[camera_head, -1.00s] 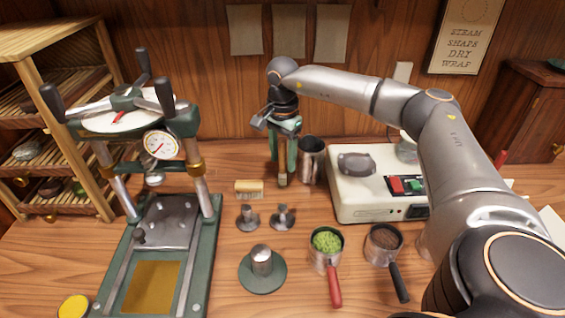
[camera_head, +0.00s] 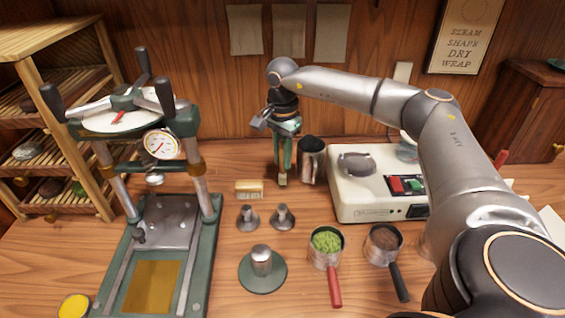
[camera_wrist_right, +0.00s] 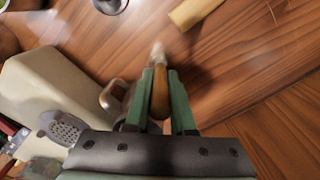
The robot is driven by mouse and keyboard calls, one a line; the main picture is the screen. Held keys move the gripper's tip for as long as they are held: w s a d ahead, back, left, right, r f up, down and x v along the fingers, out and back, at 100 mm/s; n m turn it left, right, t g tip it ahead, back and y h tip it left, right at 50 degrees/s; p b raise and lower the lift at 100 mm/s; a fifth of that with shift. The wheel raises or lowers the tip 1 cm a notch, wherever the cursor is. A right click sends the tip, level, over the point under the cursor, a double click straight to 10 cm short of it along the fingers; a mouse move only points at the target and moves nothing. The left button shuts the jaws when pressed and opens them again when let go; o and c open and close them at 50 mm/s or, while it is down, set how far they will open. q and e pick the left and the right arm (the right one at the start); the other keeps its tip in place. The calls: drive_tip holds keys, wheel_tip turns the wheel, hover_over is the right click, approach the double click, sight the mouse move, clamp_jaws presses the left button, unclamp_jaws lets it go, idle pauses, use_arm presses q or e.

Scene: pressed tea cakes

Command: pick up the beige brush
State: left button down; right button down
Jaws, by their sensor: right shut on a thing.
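My right gripper (camera_head: 284,168) points down at the back of the table, between a beige block and a metal pitcher. It is shut on a slim upright brush with a brown wooden handle (camera_wrist_right: 160,92) and a pale tip (camera_wrist_right: 158,53). In the head view only the brush's beige lower end (camera_head: 282,181) shows below the fingers. I cannot tell whether it touches the table. My left gripper is not in view.
The beige block (camera_head: 249,189) lies left of the gripper, with two small metal stamps (camera_head: 282,217) in front. The metal pitcher (camera_head: 311,162) stands close on the right, beside a cream machine (camera_head: 350,205). A green press (camera_head: 205,235) stands left.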

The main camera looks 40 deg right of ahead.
wheel_tip(320, 180, up, 10)
drive_tip(key=shift+r, duration=0.1)
idle(0.6)
idle(2.5)
